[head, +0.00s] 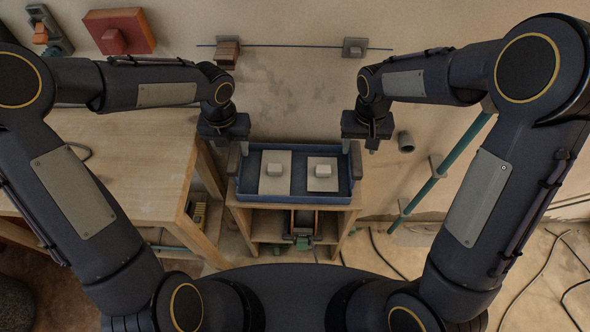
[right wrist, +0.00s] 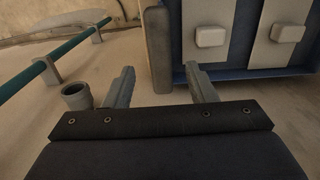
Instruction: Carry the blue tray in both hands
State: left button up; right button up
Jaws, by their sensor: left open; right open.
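The blue tray (head: 300,199) sits level on a small wooden stand in the head view. It holds two pale flat plates, each with a small white block. A grey upright handle stands at each end of the tray: the left handle (head: 234,160) and the right handle (head: 356,162). My left gripper (head: 228,141) is open above the left handle. My right gripper (head: 360,142) is open near the top of the right handle. In the right wrist view, the right handle (right wrist: 158,48) appears between the open fingers (right wrist: 160,82); I cannot tell how deep it sits.
The wooden stand (head: 296,219) has a shelf with small items. A wooden table (head: 130,160) is close on the left. A teal pipe (head: 440,172) slants on the right, with a grey cup-like piece (head: 405,141) nearby. Cables lie on the floor at the right.

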aim_at(354, 162)
pick_arm(q)
jog(key=shift+f, duration=0.15)
pick_arm(e)
jog(key=shift+f, duration=0.1)
pick_arm(q)
jog(key=shift+f, duration=3.8)
pick_arm(e)
jog(key=shift+f, duration=3.85)
pick_arm(q)
jog(key=shift+c, duration=0.4)
pick_arm(e)
jog(key=shift+c, duration=0.4)
pick_arm(q)
grip_shut()
pick_arm(e)
grip_shut()
